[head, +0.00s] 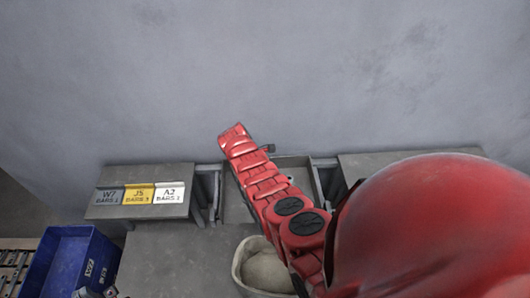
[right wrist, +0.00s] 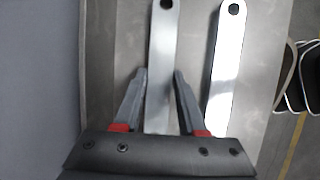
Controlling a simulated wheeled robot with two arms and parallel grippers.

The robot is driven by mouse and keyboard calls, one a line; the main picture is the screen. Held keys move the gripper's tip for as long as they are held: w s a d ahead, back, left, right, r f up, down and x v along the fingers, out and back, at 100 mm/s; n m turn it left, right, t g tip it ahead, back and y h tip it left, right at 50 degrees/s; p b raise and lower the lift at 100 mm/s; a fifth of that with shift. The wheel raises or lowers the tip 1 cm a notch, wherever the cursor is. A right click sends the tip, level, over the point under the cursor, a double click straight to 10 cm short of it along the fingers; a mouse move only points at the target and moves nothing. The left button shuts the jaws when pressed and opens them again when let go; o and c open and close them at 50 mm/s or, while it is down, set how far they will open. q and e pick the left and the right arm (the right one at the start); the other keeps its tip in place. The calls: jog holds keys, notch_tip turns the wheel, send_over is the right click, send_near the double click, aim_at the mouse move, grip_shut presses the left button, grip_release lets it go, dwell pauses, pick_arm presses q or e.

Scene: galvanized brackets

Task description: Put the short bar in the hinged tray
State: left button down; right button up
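In the right wrist view my right gripper (right wrist: 160,74) is open, its two dark fingers on either side of a flat metal bar (right wrist: 163,40). I cannot tell whether they touch it. A second, brighter bar (right wrist: 229,60) lies to its right; both have a hole near the far end. I cannot tell which is the short bar. In the head view, my red right arm hides the right gripper. My left gripper (head: 97,292) barely shows at the bottom edge, near a blue bin; its opening is unclear. A grey tray-like recess (head: 290,163) shows behind the arm; I cannot tell if it is the hinged tray.
A grey panel (head: 105,212) at left carries labels reading W7, J5 and A2. The blue bin (head: 65,262) stands below it. A round pale container (head: 243,283) sits beside my arm. Another grey surface (head: 365,165) lies right. A plain wall (head: 150,70) closes the back.

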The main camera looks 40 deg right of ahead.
jog(key=o, duration=0.4)
jog(key=shift+r, duration=0.15)
jog(key=b+v, duration=0.2)
jog(key=v, duration=0.6)
jog(key=shift+w+a+r, duration=0.2)
jog(key=p+v, duration=0.1)
jog(key=v, duration=0.2)
jog(key=shift+s+r+p, duration=0.1)
jog(key=shift+r+p, duration=0.15)
jog(key=shift+p, duration=0.05)
jog(key=shift+f, duration=0.1)
